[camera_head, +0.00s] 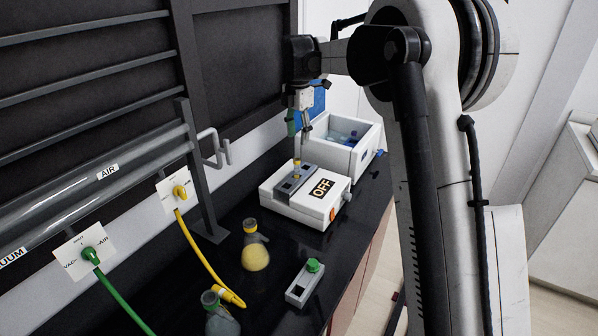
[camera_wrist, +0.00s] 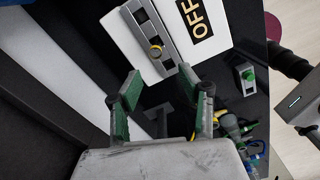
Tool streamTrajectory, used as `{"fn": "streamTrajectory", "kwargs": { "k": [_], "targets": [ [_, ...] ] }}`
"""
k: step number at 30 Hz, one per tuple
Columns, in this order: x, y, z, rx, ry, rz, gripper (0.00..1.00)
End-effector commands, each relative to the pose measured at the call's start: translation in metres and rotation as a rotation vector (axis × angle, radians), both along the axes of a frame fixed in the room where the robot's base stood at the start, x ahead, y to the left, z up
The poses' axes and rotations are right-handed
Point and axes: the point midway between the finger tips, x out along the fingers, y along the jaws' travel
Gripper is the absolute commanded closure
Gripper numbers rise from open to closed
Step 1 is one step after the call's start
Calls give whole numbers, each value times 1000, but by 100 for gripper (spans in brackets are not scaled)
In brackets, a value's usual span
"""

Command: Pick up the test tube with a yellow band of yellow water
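A white bin (camera_head: 342,160) with bluish items stands behind the device. A flask of yellow liquid (camera_head: 255,256), another flask (camera_head: 220,318) and a small grey block with a green cap (camera_head: 305,284) stand in front. Yellow (camera_head: 199,252) and green hoses (camera_head: 121,301) run along the left.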

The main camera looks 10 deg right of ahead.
Motion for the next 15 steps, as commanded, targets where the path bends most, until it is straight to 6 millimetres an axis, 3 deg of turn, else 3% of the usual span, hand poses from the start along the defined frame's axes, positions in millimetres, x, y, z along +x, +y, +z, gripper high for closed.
{"fn": "streamTrajectory", "kwargs": {
  "k": [7, 15],
  "targets": [
    [0, 0, -45, 0, -1, -1, 62],
    [1, 0, -66, 0, -1, -2, 62]
  ]
}}
